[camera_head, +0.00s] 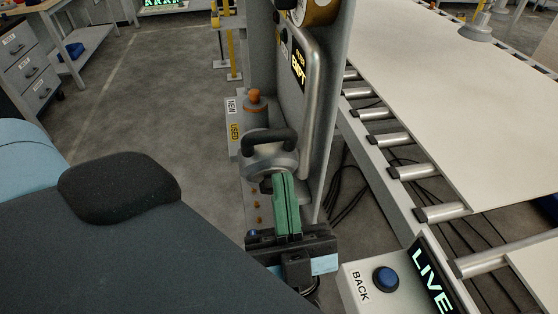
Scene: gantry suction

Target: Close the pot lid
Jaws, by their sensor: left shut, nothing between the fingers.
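A round grey metal lid (262,166) with a black arched handle (268,140) sits at the grey upright frame in the head view. It looks tilted toward me. The pot's body is hard to make out behind it. My left gripper (284,178) has green fingers pressed together, with nothing between them. The fingertips are at the lower right edge of the lid, below the handle; I cannot tell whether they touch it. My right gripper is not in view.
An orange-topped knob (255,97) stands behind the lid, next to a NEW/USED label plate (233,119). A silver bar handle (313,85) runs up the upright panel. A box with a blue BACK button (386,279) is at lower right. A roller conveyor (440,213) lies right.

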